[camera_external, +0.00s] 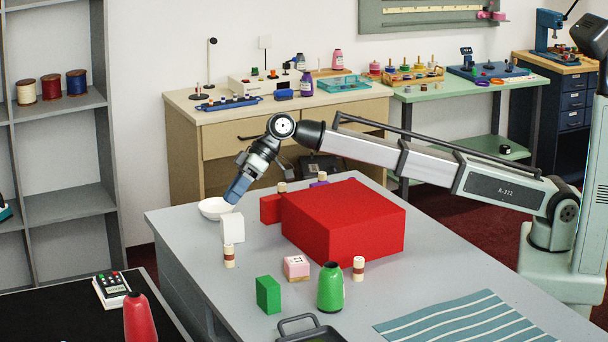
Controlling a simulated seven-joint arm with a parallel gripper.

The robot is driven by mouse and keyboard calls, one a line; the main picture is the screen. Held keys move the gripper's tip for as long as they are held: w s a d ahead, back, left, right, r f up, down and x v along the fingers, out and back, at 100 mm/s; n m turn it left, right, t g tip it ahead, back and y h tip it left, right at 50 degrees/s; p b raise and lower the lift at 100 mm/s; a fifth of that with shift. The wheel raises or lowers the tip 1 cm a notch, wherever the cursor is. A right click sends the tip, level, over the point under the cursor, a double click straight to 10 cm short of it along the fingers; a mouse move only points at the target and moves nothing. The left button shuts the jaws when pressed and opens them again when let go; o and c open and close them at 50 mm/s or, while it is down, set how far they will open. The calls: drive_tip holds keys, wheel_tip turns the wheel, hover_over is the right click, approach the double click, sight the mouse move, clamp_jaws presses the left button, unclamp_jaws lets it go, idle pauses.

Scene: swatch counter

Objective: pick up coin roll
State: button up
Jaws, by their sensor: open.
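Several small cream cylinders with brown bands look like coin rolls. One coin roll (229,256) stands upright at the left, in front of a white block-like piece (232,229). Another coin roll (358,268) stands upright to the right of a green bottle (330,288). A similar cylinder (282,188) shows partly behind a small red block. My gripper (234,198) is open and points down, beside the white bowl (213,208) and above the white piece in the picture. It appears empty, though the gap between its fingers is hard to see.
A large red box (343,222) fills the middle of the grey table (440,270), with a small red block (271,208) at its left. A pink block (297,266), a green block (269,294), a black tray (309,330) and a striped mat (465,318) lie nearer the front.

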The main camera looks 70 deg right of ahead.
drive_tip(key=s+a+r+n, duration=0.1)
drive_tip(key=s+a+r, duration=0.1)
drive_tip(key=s+a, duration=0.55)
drive_tip(key=n+g+h, duration=0.2)
drive_tip(key=h, duration=0.2)
approach(359, 258)
drive_tip(key=x, duration=0.6)
drive_tip(key=shift+s+a+f, duration=0.1)
drive_tip(key=shift+s+f, duration=0.15)
drive_tip(key=shift+w+x, duration=0.15)
drive_tip(key=shift+x, duration=1.35)
drive_tip(key=shift+w+x, duration=0.15)
drive_tip(key=shift+x, duration=1.4)
drive_tip(key=shift+r, duration=0.1)
clamp_jaws()
